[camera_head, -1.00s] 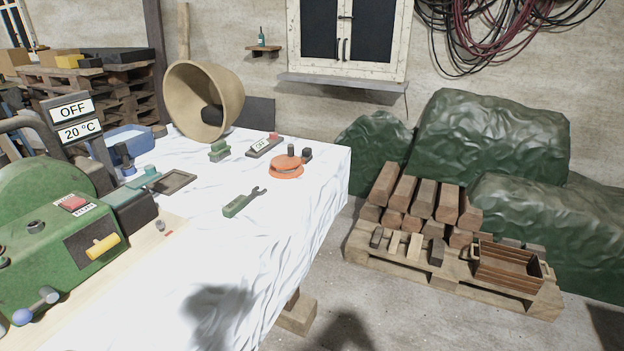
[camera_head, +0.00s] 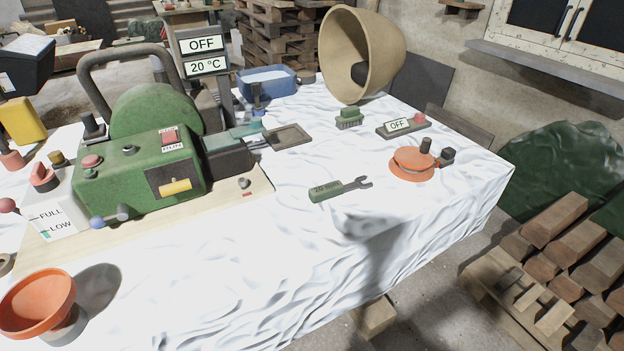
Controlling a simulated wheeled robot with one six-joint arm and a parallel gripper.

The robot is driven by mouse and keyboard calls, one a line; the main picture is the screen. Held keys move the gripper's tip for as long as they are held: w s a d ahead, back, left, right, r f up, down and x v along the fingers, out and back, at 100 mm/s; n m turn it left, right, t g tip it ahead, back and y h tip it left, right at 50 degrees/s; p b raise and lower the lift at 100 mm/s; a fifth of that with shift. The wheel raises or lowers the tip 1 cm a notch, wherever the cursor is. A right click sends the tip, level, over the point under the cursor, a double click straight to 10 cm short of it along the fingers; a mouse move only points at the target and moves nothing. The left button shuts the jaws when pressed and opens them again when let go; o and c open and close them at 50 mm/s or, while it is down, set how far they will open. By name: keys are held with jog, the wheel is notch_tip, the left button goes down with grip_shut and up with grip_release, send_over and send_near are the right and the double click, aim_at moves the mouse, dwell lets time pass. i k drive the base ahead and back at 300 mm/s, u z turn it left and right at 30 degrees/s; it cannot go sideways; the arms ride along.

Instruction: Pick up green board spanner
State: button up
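The green board spanner (camera_head: 340,189) lies flat on the white-covered table (camera_head: 330,260), right of the green machine. Its green, marked handle points left and its grey open-ended jaw points right. Nothing touches it and it is fully visible. My gripper is not in view; a dark shadow falls on the table cloth just below and right of the spanner.
A green machine (camera_head: 140,170) stands left of the spanner. An orange round device (camera_head: 411,163), a green brush (camera_head: 349,119) and an OFF switch box (camera_head: 403,126) lie behind it. An orange bowl (camera_head: 38,303) is at front left. The cloth before the spanner is clear.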

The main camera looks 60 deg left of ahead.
aim_at(334, 188)
jog(key=u, duration=0.85)
jog(key=i, duration=0.9)
jog(key=u, duration=0.9)
